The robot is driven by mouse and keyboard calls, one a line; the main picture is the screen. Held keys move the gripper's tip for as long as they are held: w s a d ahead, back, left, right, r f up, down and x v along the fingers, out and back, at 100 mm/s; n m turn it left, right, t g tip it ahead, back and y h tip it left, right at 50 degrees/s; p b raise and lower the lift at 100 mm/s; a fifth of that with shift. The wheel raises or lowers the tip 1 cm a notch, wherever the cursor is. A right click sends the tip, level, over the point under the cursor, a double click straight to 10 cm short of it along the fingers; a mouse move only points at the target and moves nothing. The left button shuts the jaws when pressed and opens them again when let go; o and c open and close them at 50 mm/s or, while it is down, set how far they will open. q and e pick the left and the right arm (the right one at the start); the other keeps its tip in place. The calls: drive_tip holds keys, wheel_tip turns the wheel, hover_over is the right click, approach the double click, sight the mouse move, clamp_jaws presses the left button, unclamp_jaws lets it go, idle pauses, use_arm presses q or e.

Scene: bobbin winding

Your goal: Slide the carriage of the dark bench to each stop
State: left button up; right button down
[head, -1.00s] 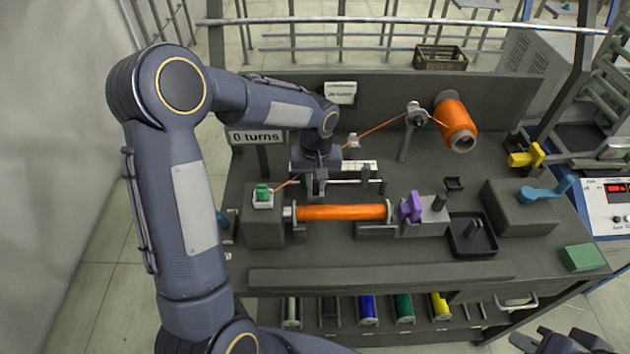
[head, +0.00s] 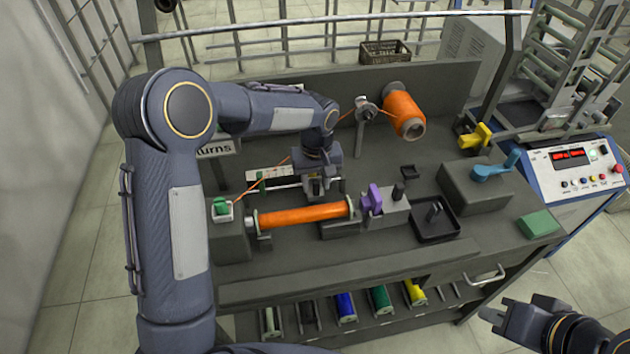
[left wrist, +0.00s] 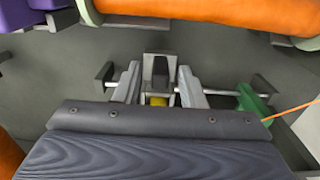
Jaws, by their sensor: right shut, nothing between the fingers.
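The dark bench (head: 240,286) fills the middle of the head view. A pale guide rail (head: 285,185) runs behind the orange bobbin (head: 302,217), with dark end blocks (left wrist: 103,78). My left gripper (head: 317,190) is low over the rail's right part. In the left wrist view its fingers (left wrist: 160,78) closely flank a dark upright block, the carriage (left wrist: 156,66), with yellow below it. A green piece (left wrist: 252,104) with orange thread sits near the rail's other end. My right gripper (head: 500,316) is shut and empty, off the bench's front right.
The orange supply spool (head: 402,116) and a guide post (head: 361,135) stand behind. A purple block (head: 371,200), dark tray (head: 435,222), blue-handled box (head: 490,185) and green block (head: 539,222) lie right. Several coloured spools sit on the lower shelf. A control panel (head: 572,165) stands further right.

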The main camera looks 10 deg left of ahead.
use_arm(q)
drive_tip(key=shift+r, duration=3.9)
drive_tip(key=s+a+r+m+t+h, duration=0.15)
drive_tip(key=s+a+r, duration=0.25)
drive_tip(key=s, duration=0.6)
drive_tip(key=s+a+r+m+t+h, duration=0.1)
drive_tip(key=s+a+r+t+h, duration=0.2)
drive_tip(key=s, duration=0.7)
drive_tip(key=s+f+t, duration=0.1)
drive_tip(key=s+f, duration=0.2)
drive_tip(key=s, duration=0.5)
drive_tip(key=shift+s+m+y, duration=0.35)
drive_tip(key=shift+s+m, duration=0.05)
drive_tip(key=shift+m, duration=0.05)
drive_tip(key=shift+d, duration=0.1)
